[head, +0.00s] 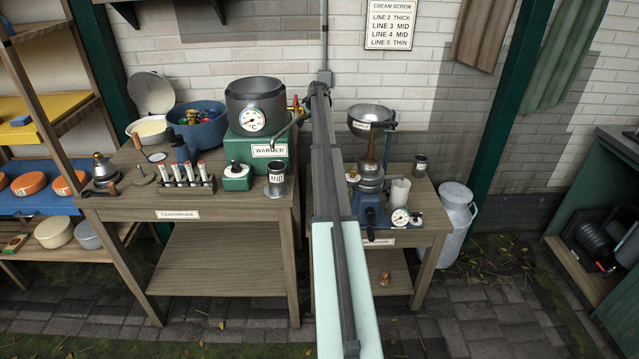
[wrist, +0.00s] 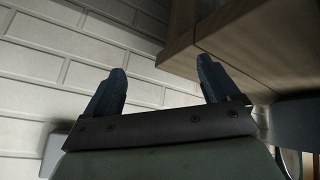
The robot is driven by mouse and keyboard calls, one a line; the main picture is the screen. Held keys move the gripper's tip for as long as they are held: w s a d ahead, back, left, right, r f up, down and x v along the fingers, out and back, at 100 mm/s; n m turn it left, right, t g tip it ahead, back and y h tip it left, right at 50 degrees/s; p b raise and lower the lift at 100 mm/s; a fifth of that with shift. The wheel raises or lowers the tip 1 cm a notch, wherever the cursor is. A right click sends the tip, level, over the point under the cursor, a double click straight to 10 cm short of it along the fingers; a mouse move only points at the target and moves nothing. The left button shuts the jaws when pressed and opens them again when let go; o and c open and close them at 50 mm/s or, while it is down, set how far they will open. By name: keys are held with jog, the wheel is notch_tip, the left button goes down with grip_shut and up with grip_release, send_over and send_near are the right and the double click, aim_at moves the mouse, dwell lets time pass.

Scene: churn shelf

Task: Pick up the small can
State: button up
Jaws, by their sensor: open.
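A small metal can (head: 277,180) with a dark top and a white label stands at the front right of the left bench. Another small dark can (head: 419,166) with a label stands at the back right of the right-hand table. I cannot tell which of them the task means. My gripper (wrist: 162,66) is open and empty in the wrist view, its two blue fingers apart before the brick wall. No can shows between them. In the head view my arm reaches up the middle, and I cannot make out the fingers there.
The left bench (head: 220,260) holds a green warmer with a pot (head: 255,105), a blue bowl (head: 198,124) and a rack of vials (head: 185,182). A separator (head: 370,175) and a gauge (head: 400,217) crowd the right table. A large milk can (head: 457,222) stands beside it. A wooden edge (wrist: 235,35) is close.

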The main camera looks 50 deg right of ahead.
jog(key=s+a+f+n+g+y, duration=0.35)
jog(key=s+f+g, duration=0.35)
jog(key=s+f, duration=0.4)
jog(key=shift+n, duration=0.45)
jog(key=shift+a+f, duration=0.2)
jog(key=shift+f, duration=2.1)
jog(key=shift+a+f, duration=0.25)
jog(key=shift+f, duration=2.05)
jog(key=shift+a+f, duration=0.2)
jog(key=shift+f, duration=2.1)
jog(key=c, duration=1.1)
jog(key=shift+r, duration=0.15)
notch_tip(320, 180, up, 10)
jog(key=shift+f, duration=0.1)
